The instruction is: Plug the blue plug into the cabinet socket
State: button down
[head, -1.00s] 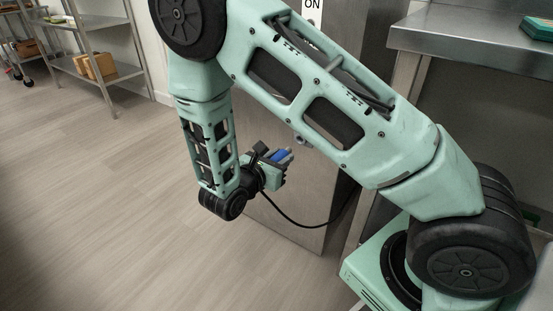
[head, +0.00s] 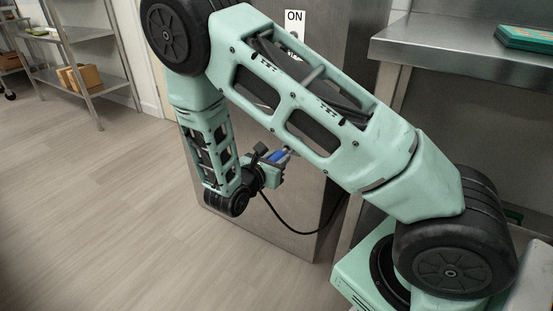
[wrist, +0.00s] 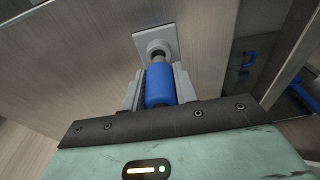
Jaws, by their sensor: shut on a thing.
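My gripper (head: 268,172) is shut on the blue plug (head: 280,155), low in front of the steel cabinet (head: 300,195). In the wrist view the blue plug (wrist: 160,88) sits between the two grey fingers of my gripper (wrist: 158,82) and points away from me. The cabinet socket (wrist: 158,48) is a round grey ring on a pale square plate, straight beyond the plug. The plug's metal end is right at the ring; I cannot tell whether it is inside. A black cable (head: 300,231) curves from near my gripper toward the right. My arm hides the socket in the head view.
An ON sign (head: 294,22) is on the cabinet front. A steel table (head: 440,48) with a green and orange box (head: 525,38) stands at right. The floor at left is clear.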

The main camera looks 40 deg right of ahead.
jog(key=shift+d, duration=0.2)
jog(key=shift+x, duration=1.05)
jog(key=shift+w+d+r+p, duration=0.1)
jog(key=shift+d+r+p, duration=0.1)
jog(key=shift+p, duration=0.35)
dwell(0.4)
jog(key=shift+a, duration=0.2)
jog(key=shift+p+v, duration=0.3)
jog(key=shift+v, duration=0.75)
jog(key=shift+f, duration=0.2)
jog(key=shift+d, duration=0.2)
jog(key=shift+x, duration=0.95)
jog(key=shift+w+r, duration=0.1)
jog(key=shift+r, duration=0.1)
